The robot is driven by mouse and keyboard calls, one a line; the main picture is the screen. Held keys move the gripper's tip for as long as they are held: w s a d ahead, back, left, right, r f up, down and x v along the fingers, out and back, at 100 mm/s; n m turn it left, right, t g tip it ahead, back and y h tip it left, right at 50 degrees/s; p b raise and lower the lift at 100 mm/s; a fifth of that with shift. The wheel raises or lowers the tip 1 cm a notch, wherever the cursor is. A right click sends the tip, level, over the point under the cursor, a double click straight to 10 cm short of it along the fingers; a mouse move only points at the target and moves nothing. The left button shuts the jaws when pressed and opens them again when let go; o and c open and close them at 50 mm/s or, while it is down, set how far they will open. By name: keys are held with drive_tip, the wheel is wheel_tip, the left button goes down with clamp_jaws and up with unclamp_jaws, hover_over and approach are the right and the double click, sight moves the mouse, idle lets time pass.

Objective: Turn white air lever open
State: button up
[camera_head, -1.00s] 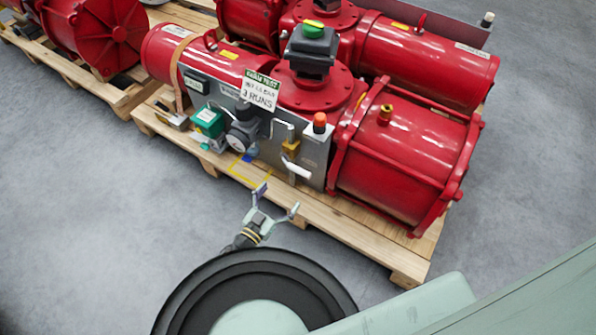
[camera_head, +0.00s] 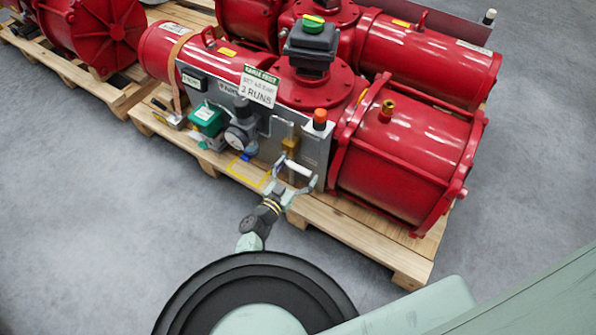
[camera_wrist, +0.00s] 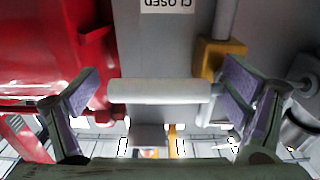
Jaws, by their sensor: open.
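The white air lever (camera_head: 299,168) sticks out at the lower right of the grey panel on the red actuator, just below a brass-coloured valve body (camera_head: 290,146). In the wrist view the white lever (camera_wrist: 160,91) lies across the middle, between the two finger pads. My gripper (camera_head: 294,183) is open at the lever, with one finger on each side of it. In the wrist view my gripper (camera_wrist: 161,98) shows gaps between its pads and the lever's ends. A label reading "CLOSED" (camera_wrist: 167,5) appears upside down above the lever.
A red cylinder (camera_head: 405,150) stands close to the right of the lever. An orange-topped knob (camera_head: 320,117), a gauge (camera_head: 237,137) and a green box (camera_head: 207,118) are on or near the panel. The wooden pallet (camera_head: 360,240) lies below. Grey floor (camera_head: 110,220) is clear at left.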

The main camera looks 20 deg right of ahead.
drive_tip(key=shift+c, duration=0.2)
drive_tip(key=shift+d+r, duration=0.1)
drive_tip(key=c, duration=1.7)
